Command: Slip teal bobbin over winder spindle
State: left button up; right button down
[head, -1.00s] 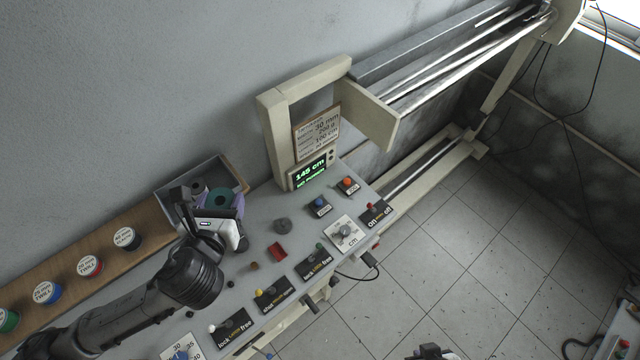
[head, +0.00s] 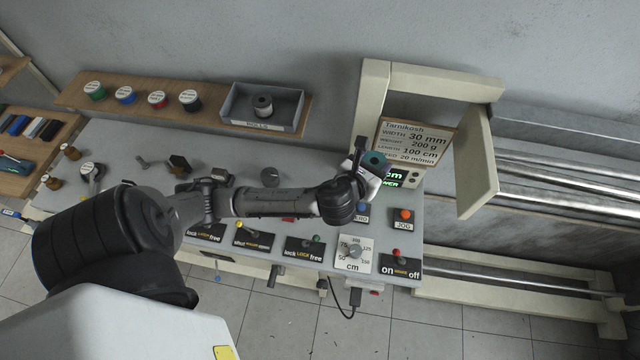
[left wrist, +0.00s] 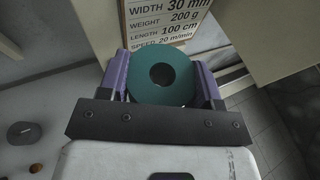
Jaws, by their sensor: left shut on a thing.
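The teal bobbin (head: 375,159) is a round roll with a dark centre hole. My left gripper (head: 368,170) is shut on it, holding it above the right part of the console, in front of the sign. In the left wrist view the bobbin (left wrist: 178,92) sits between the purple fingers, its face and hole towards the camera. I cannot pick out the winder spindle with certainty. A dark grey disc (head: 270,177) lies on the console left of the gripper. It seems to show in the left wrist view too (left wrist: 24,133). My right gripper is not in view.
A grey tray (head: 232,122) with one grey roll (head: 263,105) stands on the wooden shelf. A cream frame (head: 375,95) and a printed sign (head: 413,145) stand close to the held bobbin. Switches and a dial (head: 354,251) line the console's front. Metal rollers (head: 560,170) extend right.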

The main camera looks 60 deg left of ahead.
pick_arm(q)
jog(key=s+a+f+n+g+y+b, duration=0.1)
jog(key=s+a+f+n+y+b, duration=0.1)
jog(key=a+f, duration=0.4)
jog(key=s+a+f+n+g+y+b, duration=0.1)
jog(key=s+a+f+b, duration=0.3)
jog(key=f, duration=0.7)
jog(key=s+a+y, duration=0.1)
jog(key=s+a, duration=0.1)
jog(key=a, duration=0.1)
jog(key=shift+s+a+f+n+g, duration=0.2)
jog(key=shift+s+f+n+g, duration=0.1)
jog(key=shift+s+n+g, duration=0.1)
jog(key=shift+f+b, duration=0.55)
jog(key=shift+f, duration=1.3)
jog(key=shift+f+b, duration=0.5)
jog(key=shift+f, duration=0.5)
jog(key=shift+p, duration=0.35)
